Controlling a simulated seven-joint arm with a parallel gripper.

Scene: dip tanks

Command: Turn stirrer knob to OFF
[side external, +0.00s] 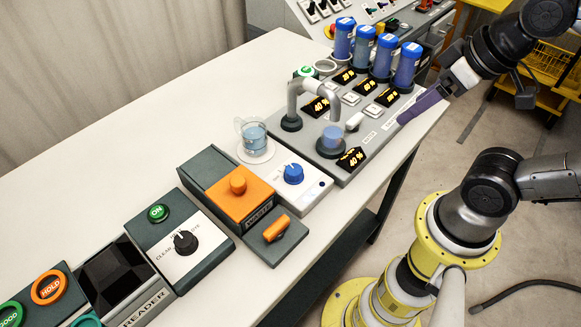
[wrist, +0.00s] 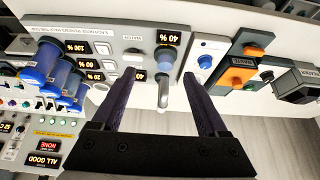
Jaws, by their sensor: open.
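The stirrer is a white box (side external: 312,190) with a blue knob (side external: 293,174) on its top front. A glass beaker (side external: 254,138) of pale blue liquid stands on its round plate. The knob's markings are too small to read. In the wrist view the blue knob (wrist: 205,62) lies just beyond the tip of the right-hand finger. My gripper (side external: 403,119) is to the right of the stirrer, above the grey panel's right edge, apart from the knob. In the wrist view my gripper (wrist: 160,75) has its purple fingers spread wide with nothing held.
Right of the stirrer, a grey panel (side external: 374,152) carries a curved grey spout (side external: 308,84), displays and several blue cylinders (side external: 383,54). Left of it are an orange-topped waste box (side external: 240,203) and a box with a black knob (side external: 185,242). The table (side external: 110,155) behind is clear.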

